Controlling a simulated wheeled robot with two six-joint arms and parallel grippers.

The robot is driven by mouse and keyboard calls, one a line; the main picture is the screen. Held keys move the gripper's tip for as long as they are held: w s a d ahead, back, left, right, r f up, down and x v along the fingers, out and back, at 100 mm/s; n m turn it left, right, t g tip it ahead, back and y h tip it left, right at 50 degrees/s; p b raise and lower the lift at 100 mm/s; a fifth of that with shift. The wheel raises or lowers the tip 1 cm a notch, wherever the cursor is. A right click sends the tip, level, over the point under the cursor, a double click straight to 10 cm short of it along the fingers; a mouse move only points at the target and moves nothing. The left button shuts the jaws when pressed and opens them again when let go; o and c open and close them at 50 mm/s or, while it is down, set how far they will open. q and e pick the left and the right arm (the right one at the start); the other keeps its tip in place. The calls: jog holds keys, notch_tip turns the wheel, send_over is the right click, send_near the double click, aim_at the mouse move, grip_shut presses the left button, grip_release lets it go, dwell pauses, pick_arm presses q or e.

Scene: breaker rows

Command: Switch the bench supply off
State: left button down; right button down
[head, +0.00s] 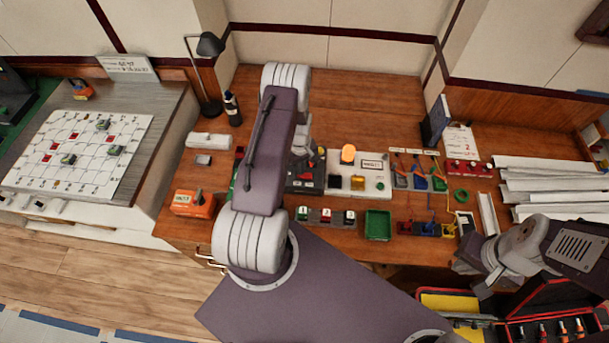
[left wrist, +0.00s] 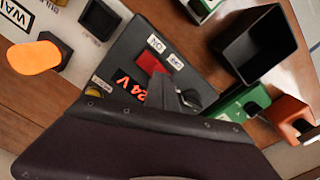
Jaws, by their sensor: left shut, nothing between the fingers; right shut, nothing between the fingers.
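The bench supply (left wrist: 130,60) is a dark box in the left wrist view, with a red switch (left wrist: 151,63), labels that look like ON and OFF, and a red display (left wrist: 128,87) reading 24 V. In the head view the bench supply (head: 306,187) shows partly behind my left arm. My left gripper (left wrist: 172,86) is shut and empty, its tips close beside the red switch; I cannot tell whether they touch. An orange lamp (left wrist: 35,58) looks lit on the white panel (head: 372,168) beside the supply. My right gripper (head: 484,284) is shut and empty at the lower right.
A black open bin (left wrist: 253,46) and green and orange blocks stand near the supply. A green tray (head: 378,225), a small block row (head: 326,216) and an orange box (head: 192,203) are on the bench. A desk lamp (head: 210,46) stands at the back left. Bare wood lies behind the panel.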

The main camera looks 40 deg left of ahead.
pick_arm(q)
jog(key=shift+f+b, duration=0.45)
jog(key=shift+f, duration=0.15)
notch_tip(320, 180, up, 7)
jog(key=p, duration=0.5)
jog(key=shift+r, duration=0.1)
dwell(0.6)
